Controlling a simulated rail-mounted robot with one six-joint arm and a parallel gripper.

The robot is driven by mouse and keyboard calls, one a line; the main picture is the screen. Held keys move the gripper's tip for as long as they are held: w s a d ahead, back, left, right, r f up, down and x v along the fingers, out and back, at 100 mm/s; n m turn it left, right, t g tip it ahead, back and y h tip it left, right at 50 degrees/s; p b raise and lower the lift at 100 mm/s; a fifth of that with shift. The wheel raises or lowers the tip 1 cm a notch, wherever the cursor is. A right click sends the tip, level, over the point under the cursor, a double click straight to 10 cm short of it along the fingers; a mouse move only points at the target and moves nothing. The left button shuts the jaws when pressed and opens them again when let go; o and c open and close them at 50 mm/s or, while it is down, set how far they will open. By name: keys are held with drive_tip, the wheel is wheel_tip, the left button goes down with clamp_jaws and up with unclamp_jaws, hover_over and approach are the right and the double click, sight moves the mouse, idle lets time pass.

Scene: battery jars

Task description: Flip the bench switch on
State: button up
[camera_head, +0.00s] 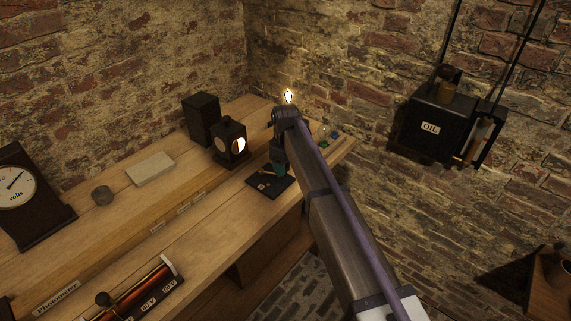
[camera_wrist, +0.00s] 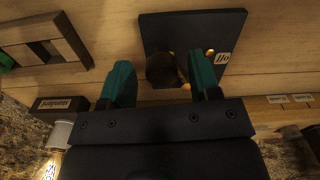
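The bench switch is a black square base (camera_head: 262,189) on the wooden bench, below the end of my arm in the head view. In the wrist view its base (camera_wrist: 195,22) carries brass contacts, an "off" label (camera_wrist: 222,58) and a dark round knob (camera_wrist: 161,69). My gripper (camera_wrist: 163,75) has its two teal fingers apart, one on each side of the knob, with a visible gap at the left finger. In the head view my gripper (camera_head: 279,160) is just over the switch and hides part of it. I cannot tell whether a finger touches the knob.
A lantern (camera_head: 231,141) and a black box (camera_head: 201,118) stand behind the switch. A lit bulb (camera_head: 288,96) glows beyond my arm. A voltmeter (camera_head: 20,190) and a slide resistor (camera_head: 135,293) are to the left. An oil box (camera_head: 430,128) hangs by the right wall.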

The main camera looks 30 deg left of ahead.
wheel_tip(320, 180, up, 11)
drive_tip(key=p, duration=1)
drive_tip(key=shift+p, duration=0.4)
drive_tip(key=shift+f, duration=0.15)
drive_tip(key=s+d+m, duration=0.4)
drive_tip(key=d+m, duration=0.2)
drive_tip(key=d, duration=1.3)
drive_tip(key=s+d+m, duration=0.5)
drive_tip(key=d, duration=1.4)
drive_tip(key=s+d+m, duration=0.4)
drive_tip(key=d+m, duration=0.2)
drive_tip(key=d, duration=1.3)
drive_tip(key=shift+s+m, duration=0.15)
drive_tip(key=shift+m, duration=0.15)
